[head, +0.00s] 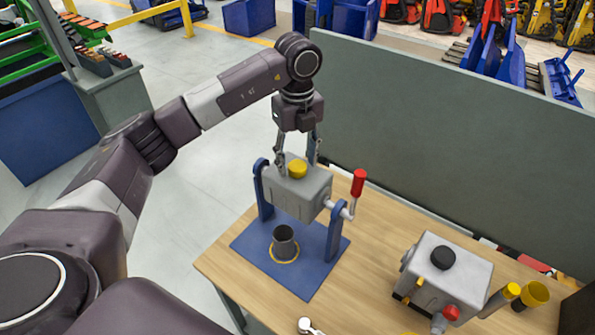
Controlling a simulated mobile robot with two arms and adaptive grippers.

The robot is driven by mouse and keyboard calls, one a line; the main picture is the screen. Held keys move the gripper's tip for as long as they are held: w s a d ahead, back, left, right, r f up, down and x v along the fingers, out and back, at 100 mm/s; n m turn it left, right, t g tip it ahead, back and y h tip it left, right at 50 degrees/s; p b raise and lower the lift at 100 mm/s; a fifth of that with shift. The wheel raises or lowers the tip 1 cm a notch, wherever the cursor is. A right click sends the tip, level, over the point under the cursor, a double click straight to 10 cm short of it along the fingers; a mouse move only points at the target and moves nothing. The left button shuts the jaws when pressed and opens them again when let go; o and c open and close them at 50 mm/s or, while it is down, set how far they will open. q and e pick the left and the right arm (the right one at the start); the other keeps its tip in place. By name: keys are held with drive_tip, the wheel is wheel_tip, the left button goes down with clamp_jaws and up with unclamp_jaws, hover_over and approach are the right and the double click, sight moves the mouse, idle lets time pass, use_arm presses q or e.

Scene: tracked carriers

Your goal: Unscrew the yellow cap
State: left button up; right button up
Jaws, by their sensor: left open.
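The yellow cap (297,168) sits on top of a grey box (297,188) held between two blue uprights. A crank with a red handle (358,183) sticks out on the box's right side. My left gripper (298,157) points down over the box with its fingers apart, one to the left of the cap and one behind it to the right. I cannot tell whether the fingers touch the cap. My right gripper is not in view.
A dark cup (284,243) stands on the blue base plate (318,262) below the box. A second grey box (445,279) with a black knob stands at the right. A grey panel (450,130) closes off the table's back.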

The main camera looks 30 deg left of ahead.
use_arm(q)
drive_tip(key=shift+m, duration=1)
drive_tip(key=m+b, duration=0.1)
drive_tip(key=m, duration=0.2)
drive_tip(key=shift+m, duration=0.3)
drive_tip(key=m+b, duration=0.1)
drive_tip(key=m, duration=0.3)
drive_tip(key=shift+m+b, duration=0.35)
drive_tip(key=shift+m, duration=0.65)
drive_tip(key=shift+c, duration=0.2)
drive_tip(key=c, duration=0.9)
drive_tip(key=n, duration=0.7)
drive_tip(key=shift+r, duration=0.1)
drive_tip(key=shift+c, duration=0.2)
drive_tip(key=shift+n+p, duration=0.35)
drive_tip(key=shift+n, duration=1.05)
